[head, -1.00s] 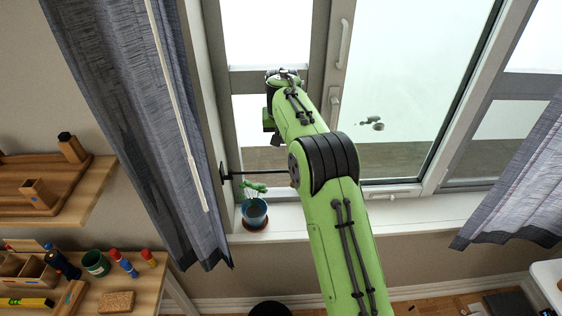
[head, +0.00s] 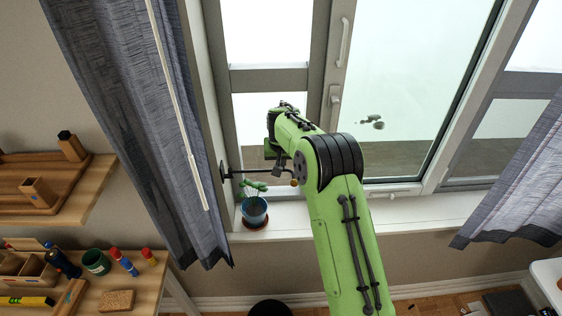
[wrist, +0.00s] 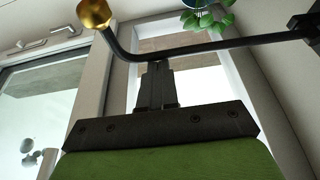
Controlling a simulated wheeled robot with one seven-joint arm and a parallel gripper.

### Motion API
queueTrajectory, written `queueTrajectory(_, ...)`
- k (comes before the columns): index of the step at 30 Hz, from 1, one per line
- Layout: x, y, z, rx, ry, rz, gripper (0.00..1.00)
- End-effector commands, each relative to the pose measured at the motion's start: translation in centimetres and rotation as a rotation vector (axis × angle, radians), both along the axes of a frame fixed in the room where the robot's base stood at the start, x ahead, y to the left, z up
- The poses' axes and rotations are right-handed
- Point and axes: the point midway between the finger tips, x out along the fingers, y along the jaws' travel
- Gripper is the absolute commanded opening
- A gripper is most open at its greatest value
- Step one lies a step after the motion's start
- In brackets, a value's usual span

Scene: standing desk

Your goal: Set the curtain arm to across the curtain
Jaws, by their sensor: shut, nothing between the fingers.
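In the wrist view the rod (wrist: 210,47) has a bent end with a gold knob (wrist: 95,13). My gripper (wrist: 156,66) is shut and empty, its fingertips close to the rod near the bend; I cannot tell whether they touch it. In the head view my gripper (head: 279,168) is small and partly hidden by my green arm.
A potted plant (head: 255,211) stands on the sill (head: 320,220) just below the rod. A white wand (head: 178,105) hangs along the left curtain. A wooden shelf (head: 85,200) and a desk with jars are at left. Window handles (head: 335,97) are behind my arm.

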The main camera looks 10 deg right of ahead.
Motion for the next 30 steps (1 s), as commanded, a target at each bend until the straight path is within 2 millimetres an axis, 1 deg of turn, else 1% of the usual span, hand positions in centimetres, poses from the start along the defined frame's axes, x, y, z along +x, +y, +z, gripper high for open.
queueTrajectory(8, 0.0, 0.0, 0.0, 0.000, -0.001, -0.004, 0.00)
queueTrajectory(14, -0.8, 0.1, -0.1, -0.001, -0.001, -0.049, 0.00)
queueTrajectory(17, -1.6, 0.4, -0.2, -0.001, -0.001, -0.099, 0.00)
queueTrajectory(23, -3.9, 1.2, -0.3, -0.001, -0.001, -0.251, 0.00)
queueTrajectory(30, -7.0, 2.9, -0.2, -0.001, -0.001, -0.476, 0.00)
